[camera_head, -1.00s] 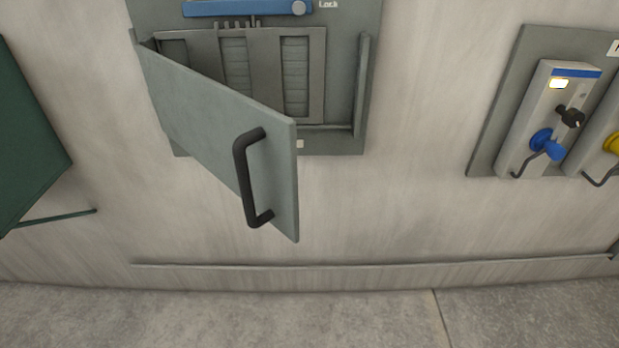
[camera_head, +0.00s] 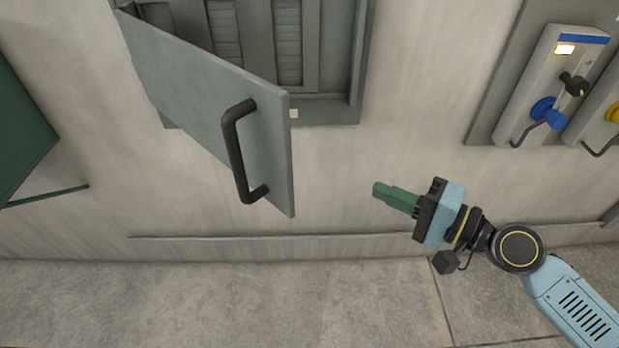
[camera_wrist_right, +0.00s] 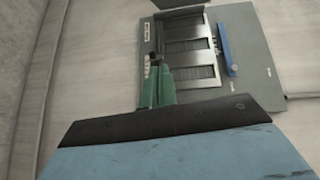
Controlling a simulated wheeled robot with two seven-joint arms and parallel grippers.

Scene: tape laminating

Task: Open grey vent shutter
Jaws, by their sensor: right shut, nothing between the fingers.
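The grey vent shutter (camera_head: 205,95) hangs partly swung out from its frame, with its hinged side at the left and its free edge toward me. Its black bar handle (camera_head: 237,155) is on the outer face near the free edge. Behind it the slatted vent (camera_head: 288,45) shows, and it also shows in the right wrist view (camera_wrist_right: 190,47). My right gripper (camera_head: 377,190) has green fingers, shut and empty. It is right of the shutter, apart from it, pointing left. Its fingers (camera_wrist_right: 160,72) overlap the panel's edge in the wrist view. My left gripper is not in view.
A green panel (camera_head: 22,135) is at the far left. A thin ledge (camera_head: 300,237) runs low along the wall. The floor in front is clear.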

